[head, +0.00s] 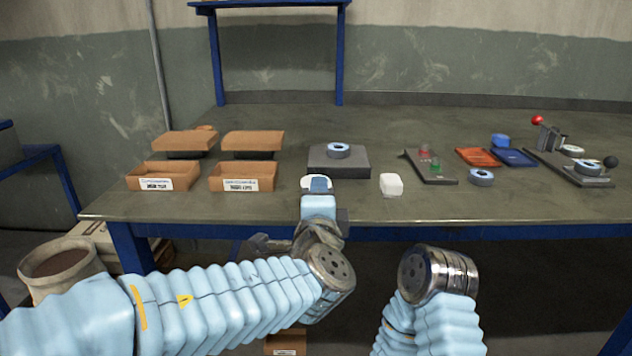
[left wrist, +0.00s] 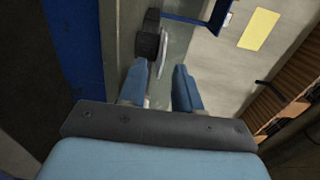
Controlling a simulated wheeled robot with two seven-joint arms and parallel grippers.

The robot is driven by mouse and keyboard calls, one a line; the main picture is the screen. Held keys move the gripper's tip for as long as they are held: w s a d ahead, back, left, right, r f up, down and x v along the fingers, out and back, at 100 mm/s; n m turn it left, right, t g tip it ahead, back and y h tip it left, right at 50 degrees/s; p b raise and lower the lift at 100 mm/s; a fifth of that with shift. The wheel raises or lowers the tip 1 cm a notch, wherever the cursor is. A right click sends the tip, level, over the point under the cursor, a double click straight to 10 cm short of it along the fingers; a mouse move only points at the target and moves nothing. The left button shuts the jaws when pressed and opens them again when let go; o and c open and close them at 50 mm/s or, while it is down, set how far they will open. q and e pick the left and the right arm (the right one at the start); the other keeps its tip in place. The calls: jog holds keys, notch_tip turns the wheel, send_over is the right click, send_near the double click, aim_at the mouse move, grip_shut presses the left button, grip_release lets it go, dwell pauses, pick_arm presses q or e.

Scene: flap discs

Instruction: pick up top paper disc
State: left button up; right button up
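A blue ring-shaped disc (head: 338,150) with a pale centre lies on a dark grey block (head: 348,163) near the middle of the table. I cannot tell whether it is one disc or a stack. My left gripper (head: 318,183) is in front of the block, over the table's front edge. In the left wrist view its two blue fingers (left wrist: 160,76) are apart. A thin pale edge (left wrist: 163,48) shows between and beyond them, beside a dark block (left wrist: 148,38); I cannot tell whether a finger touches it. My right arm is low at the right, its gripper not visible.
Two open cardboard boxes (head: 244,185) with labels stand left on the table (head: 330,215). A white block (head: 391,184) lies right of my left gripper. Further right are another blue disc (head: 481,178), a plate with red and green parts, coloured trays and a lever fixture (head: 548,138).

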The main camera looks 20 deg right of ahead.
pick_arm(q)
grip_shut()
